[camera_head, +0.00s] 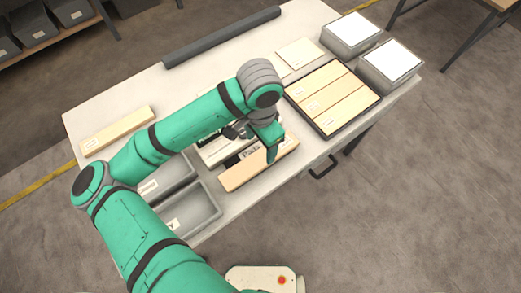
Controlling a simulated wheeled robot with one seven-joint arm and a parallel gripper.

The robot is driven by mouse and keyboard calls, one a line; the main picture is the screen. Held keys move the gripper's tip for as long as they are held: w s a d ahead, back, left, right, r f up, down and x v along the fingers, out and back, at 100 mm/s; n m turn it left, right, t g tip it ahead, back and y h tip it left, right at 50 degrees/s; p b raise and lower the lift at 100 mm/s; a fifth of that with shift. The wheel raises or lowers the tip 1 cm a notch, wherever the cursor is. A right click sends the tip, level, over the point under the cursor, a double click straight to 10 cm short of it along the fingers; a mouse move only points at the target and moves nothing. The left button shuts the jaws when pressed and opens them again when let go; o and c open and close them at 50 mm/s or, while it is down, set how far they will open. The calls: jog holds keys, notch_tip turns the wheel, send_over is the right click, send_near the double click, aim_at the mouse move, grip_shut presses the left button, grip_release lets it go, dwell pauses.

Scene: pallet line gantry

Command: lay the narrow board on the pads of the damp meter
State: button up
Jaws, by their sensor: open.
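My gripper (270,153) is at the end of my green arm, low over the front middle of the table. Its jaws are open, and one finger reaches down in front of a pale wooden board (238,178). A pale device (216,153), seemingly the damp meter, is partly hidden behind my arm. Another long, narrow pale board (118,130) lies at the table's left, apart from the gripper.
A dark-edged tray (374,99) holds several boards at the right. Two grey bins with white tops (350,34) (391,65) stand beyond it. A square pale piece (298,53) and a dark bar (222,37) lie at the back. Grey bins (190,213) stand front left.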

jog(key=shift+r, duration=2.1)
jog(key=shift+a, duration=0.1)
